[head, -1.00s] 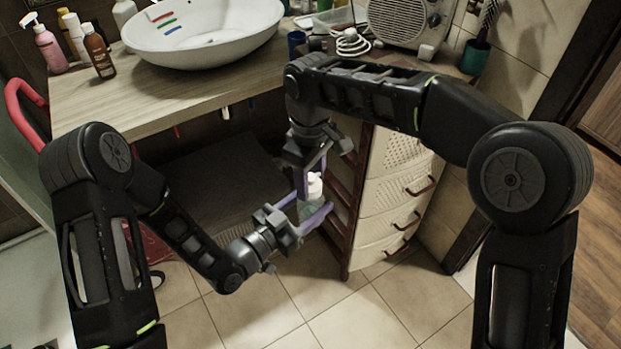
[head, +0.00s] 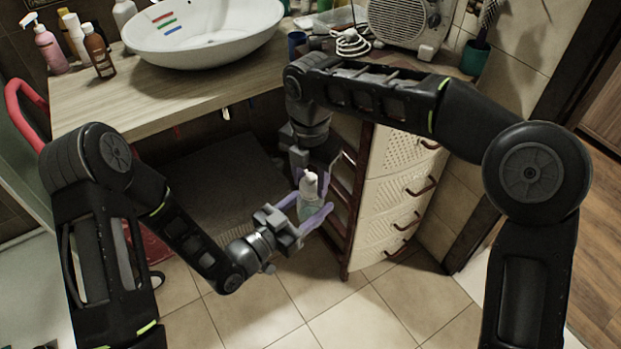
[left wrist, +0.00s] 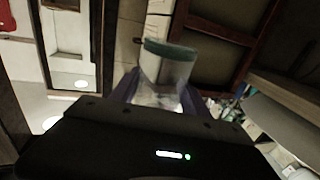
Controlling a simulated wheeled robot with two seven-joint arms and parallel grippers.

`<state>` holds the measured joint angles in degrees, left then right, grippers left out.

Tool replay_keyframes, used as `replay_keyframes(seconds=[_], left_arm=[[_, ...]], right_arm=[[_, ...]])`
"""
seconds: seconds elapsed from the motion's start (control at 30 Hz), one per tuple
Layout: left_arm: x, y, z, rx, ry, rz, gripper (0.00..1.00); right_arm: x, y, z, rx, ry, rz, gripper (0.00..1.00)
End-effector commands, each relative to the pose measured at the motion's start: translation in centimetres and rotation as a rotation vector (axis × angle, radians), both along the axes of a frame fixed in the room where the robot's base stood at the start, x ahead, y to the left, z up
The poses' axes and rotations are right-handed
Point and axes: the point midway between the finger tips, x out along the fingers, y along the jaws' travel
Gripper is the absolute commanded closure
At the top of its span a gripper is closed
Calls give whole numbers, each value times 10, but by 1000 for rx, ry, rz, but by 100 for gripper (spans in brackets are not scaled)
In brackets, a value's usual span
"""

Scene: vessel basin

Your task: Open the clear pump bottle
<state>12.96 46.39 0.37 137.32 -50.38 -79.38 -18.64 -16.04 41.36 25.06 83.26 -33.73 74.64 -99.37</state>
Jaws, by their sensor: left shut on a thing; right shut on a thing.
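The clear pump bottle (head: 308,211) has a pale teal body and a whitish pump top (head: 308,184). My left gripper (head: 311,208) is shut on the body, its purple fingers on both sides. The body also shows in the left wrist view (left wrist: 165,78) between those fingers, with a teal band at its far end. My right gripper (head: 314,163) comes down from above and is shut at the pump top, its fingers partly hidden behind it. I cannot tell whether the top still sits on the neck.
The counter (head: 170,105) with a white basin (head: 205,40) and several bottles stands behind. A drawer cabinet (head: 392,190) is close to the right of the grippers. The tiled floor in front is clear.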

Motion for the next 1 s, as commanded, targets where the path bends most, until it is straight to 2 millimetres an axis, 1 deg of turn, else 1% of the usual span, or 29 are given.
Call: replay_keyframes(seconds=[0.57,1.0], left_arm=[[0,0,0,-1,-1,0,100],[0,0,0,-1,-1,0,100]], right_arm=[[0,0,1,0,0,-2,100],[0,0,15,1,-1,-2,100]])
